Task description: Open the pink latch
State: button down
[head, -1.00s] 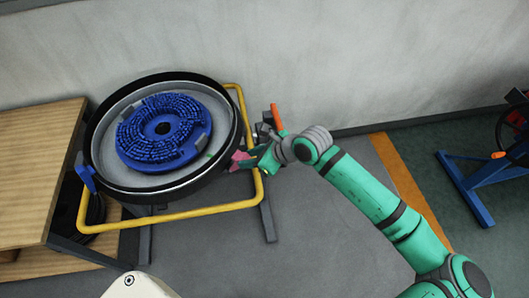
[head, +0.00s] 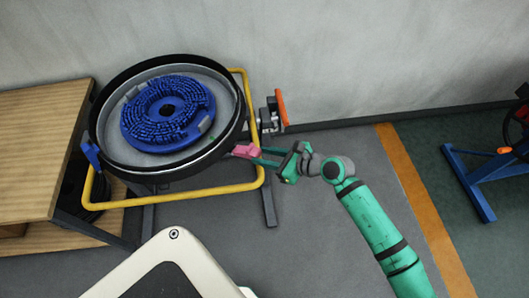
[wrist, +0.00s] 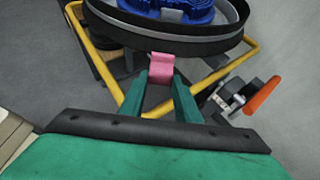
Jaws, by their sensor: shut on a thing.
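The pink latch (head: 245,151) sticks out from the right side of the round black-rimmed tank (head: 106,101). A blue latch (head: 91,155) is on the tank's left side. My gripper (head: 260,156) reaches in from the right, its green fingers at the pink latch. In the wrist view the pink latch (wrist: 160,68) hangs at the black rim (wrist: 207,45), and my two fingertips (wrist: 160,82) sit on either side of its lower end. My gripper is shut on the pink latch. The fingers partly hide the latch's lower end.
A yellow tube frame (head: 205,193) surrounds the tank below the rim. A grey fitting with an orange handle (head: 282,107) stands right of the tank, close to my gripper. A wooden bench (head: 40,130) is at left. A blue stand (head: 470,180) is far right. Grey floor (head: 330,220) lies open.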

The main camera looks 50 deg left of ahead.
jog(key=shift+w+d+f, duration=0.2)
jog(key=shift+d+f, duration=0.05)
jog(key=shift+f, duration=0.2)
jog(key=c, duration=1.3)
grip_release()
jog(key=shift+c, duration=0.2)
jog(key=shift+a+r, duration=0.1)
jog(key=shift+r, duration=0.05)
jog(key=v, duration=1.1)
jog(key=shift+s, duration=0.1)
jog(key=shift+a, duration=0.1)
